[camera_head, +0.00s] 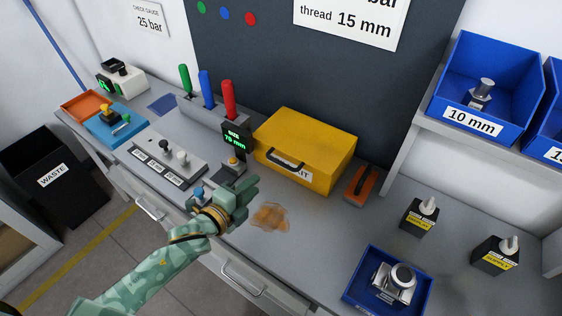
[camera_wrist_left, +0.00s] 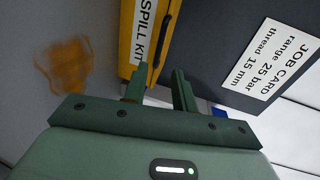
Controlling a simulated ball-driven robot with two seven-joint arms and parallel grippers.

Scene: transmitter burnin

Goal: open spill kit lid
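The spill kit (camera_head: 318,143) is a yellow box with a black handle (camera_head: 285,161) on its front, standing on the grey bench against the dark back panel. Its lid is shut. My left gripper (camera_head: 251,189) is in front of the kit's left end, apart from it. In the left wrist view the spill kit (camera_wrist_left: 128,30) and its dark handle (camera_wrist_left: 162,45) lie beyond my fingertips. The two fingers (camera_wrist_left: 158,80) are apart with nothing between them. The kit's label is partly hidden by the handle in the head view. My right gripper is out of view.
A brown spill (camera_head: 270,217) lies on the bench before the kit. An orange-brown block with a dark handle (camera_head: 360,183) stands right of the kit. The gauge display (camera_head: 236,138) and coloured levers (camera_head: 229,98) stand to its left. A blue tray (camera_head: 355,292) sits front right.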

